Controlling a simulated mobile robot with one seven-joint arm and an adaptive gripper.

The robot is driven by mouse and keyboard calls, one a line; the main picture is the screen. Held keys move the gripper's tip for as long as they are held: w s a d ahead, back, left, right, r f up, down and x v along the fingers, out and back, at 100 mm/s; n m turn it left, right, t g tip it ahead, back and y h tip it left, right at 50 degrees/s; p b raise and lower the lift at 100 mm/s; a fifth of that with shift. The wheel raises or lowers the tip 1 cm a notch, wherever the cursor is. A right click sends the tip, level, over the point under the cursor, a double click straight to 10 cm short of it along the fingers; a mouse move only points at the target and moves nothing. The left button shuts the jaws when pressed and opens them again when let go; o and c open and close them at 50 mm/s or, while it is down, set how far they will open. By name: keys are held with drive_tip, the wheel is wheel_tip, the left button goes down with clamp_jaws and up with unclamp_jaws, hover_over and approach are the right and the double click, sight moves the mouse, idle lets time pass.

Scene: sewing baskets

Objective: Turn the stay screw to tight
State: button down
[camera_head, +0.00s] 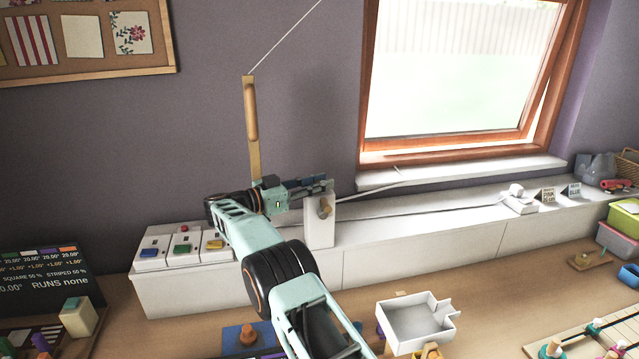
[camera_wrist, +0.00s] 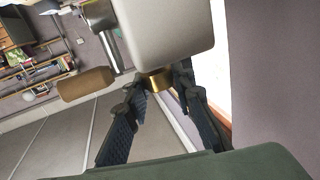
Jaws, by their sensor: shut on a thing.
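A white post (camera_head: 320,232) stands on the white ledge below the window, and its pale block (camera_wrist: 165,28) fills the top of the wrist view. A brass round piece (camera_wrist: 158,81), which looks like the stay screw, sits against this block. My gripper (camera_wrist: 158,88) is shut on it, with one dark finger on each side. In the head view my gripper (camera_head: 318,186) is at the top of the post and hides the screw. A wooden knob (camera_head: 323,209) sticks out of the post below my fingers; it also shows in the wrist view (camera_wrist: 86,84).
The wooden-framed window (camera_head: 455,70) stands tilted open at the right. Thin rods run from the post towards it. Switch boxes (camera_head: 183,245) stand on the ledge at left. A wooden strip with a handle (camera_head: 251,112) and cord is on the wall. A white tray (camera_head: 415,325) lies in front.

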drive_tip(key=shift+d+r, duration=0.1)
drive_tip(key=shift+r, duration=0.05)
idle(0.5)
drive_tip(key=c, duration=1.6)
unclamp_jaws()
drive_tip(key=v, duration=0.7)
drive_tip(key=shift+a, duration=0.3)
